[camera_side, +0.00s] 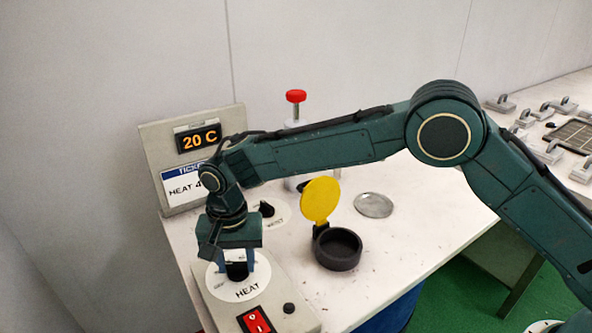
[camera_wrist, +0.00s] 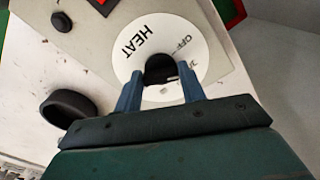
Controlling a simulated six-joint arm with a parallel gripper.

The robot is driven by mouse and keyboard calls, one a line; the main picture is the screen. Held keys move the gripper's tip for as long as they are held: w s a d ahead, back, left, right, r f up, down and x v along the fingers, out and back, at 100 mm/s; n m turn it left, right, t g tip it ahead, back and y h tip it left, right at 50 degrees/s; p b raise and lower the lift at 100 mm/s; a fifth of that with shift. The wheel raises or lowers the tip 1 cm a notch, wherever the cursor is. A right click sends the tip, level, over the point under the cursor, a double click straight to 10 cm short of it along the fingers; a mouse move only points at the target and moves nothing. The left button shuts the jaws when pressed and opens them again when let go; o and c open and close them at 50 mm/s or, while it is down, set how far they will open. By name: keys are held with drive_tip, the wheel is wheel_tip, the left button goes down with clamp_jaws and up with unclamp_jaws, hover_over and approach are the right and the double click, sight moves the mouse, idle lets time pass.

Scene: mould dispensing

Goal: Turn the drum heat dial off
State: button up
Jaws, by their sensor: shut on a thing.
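The heat dial (camera_side: 237,271) is a black knob on a white round plate (camera_side: 240,289) marked HEAT, on a grey control box. My gripper (camera_side: 238,263) points down over it, with its blue fingers shut on the knob's two sides. In the wrist view the black knob (camera_wrist: 159,68) sits between the fingertips of my gripper (camera_wrist: 160,90). The word OFF is readable on the plate there; the knob's pointer is hard to make out. The display (camera_side: 199,138) reads 20 C. A ticket (camera_side: 184,185) below it reads HEAT 4, its end hidden by my arm.
A red rocker switch (camera_side: 256,320) and a small black button (camera_side: 289,308) are on the box's front. A second dial (camera_side: 267,209) stands behind. A black cup with a yellow lid (camera_side: 320,200), a metal disc (camera_side: 373,205) and a red-topped post (camera_side: 296,96) stand to the right.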

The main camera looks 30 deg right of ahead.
sight(238, 264)
drive_tip(key=n, duration=0.3)
drive_tip(key=shift+n, duration=0.4)
drive_tip(key=shift+d+n, duration=0.15)
drive_tip(key=shift+n, duration=1.85)
drive_tip(key=o, duration=1)
wheel_tip(238, 264, up, 14)
